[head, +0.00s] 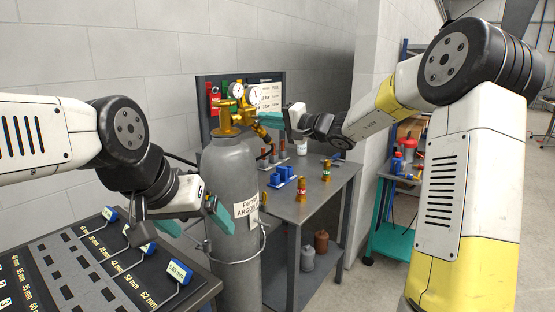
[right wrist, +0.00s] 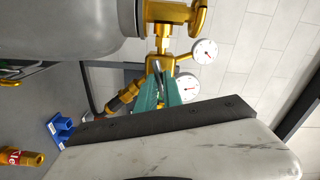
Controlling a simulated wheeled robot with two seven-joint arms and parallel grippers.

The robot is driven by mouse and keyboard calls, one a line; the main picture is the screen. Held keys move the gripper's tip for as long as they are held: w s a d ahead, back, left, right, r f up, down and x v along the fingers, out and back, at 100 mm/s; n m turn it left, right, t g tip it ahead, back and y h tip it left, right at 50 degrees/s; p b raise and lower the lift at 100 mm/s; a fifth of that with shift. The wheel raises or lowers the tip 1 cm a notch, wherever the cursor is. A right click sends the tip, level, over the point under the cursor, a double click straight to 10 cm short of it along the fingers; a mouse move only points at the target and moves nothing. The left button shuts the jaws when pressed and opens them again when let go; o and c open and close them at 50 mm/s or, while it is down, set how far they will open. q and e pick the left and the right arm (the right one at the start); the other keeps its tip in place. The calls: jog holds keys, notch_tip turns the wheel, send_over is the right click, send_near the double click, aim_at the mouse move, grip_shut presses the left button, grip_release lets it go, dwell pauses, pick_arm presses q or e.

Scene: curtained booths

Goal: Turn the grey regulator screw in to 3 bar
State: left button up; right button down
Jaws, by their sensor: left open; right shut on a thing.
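The grey gas cylinder (head: 235,185) stands upright, with a brass regulator (head: 240,112) on top and two white gauges, one on the left (head: 236,90) and one on the right (head: 254,95). The needle readings are too small to tell. My right gripper (head: 262,122) is at the regulator. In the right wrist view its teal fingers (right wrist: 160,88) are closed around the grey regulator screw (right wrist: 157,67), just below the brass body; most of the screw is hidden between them. My left gripper (head: 195,232) is open and empty, left of the cylinder.
A tool board (head: 70,270) with blue-tagged keys stands front left. Behind the cylinder, a grey bench (head: 325,190) holds a blue holder (head: 283,177) and brass fittings (head: 301,190). A strap (head: 240,260) circles the cylinder. A teal cart (head: 390,235) stands right.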

jog(key=m, duration=0.3)
jog(key=shift+m, duration=0.3)
jog(key=m, duration=0.3)
jog(key=shift+f+m, duration=0.1)
jog(key=shift+m, duration=0.2)
jog(key=shift+m, duration=0.6)
jog(key=c, duration=1.4)
grip_release()
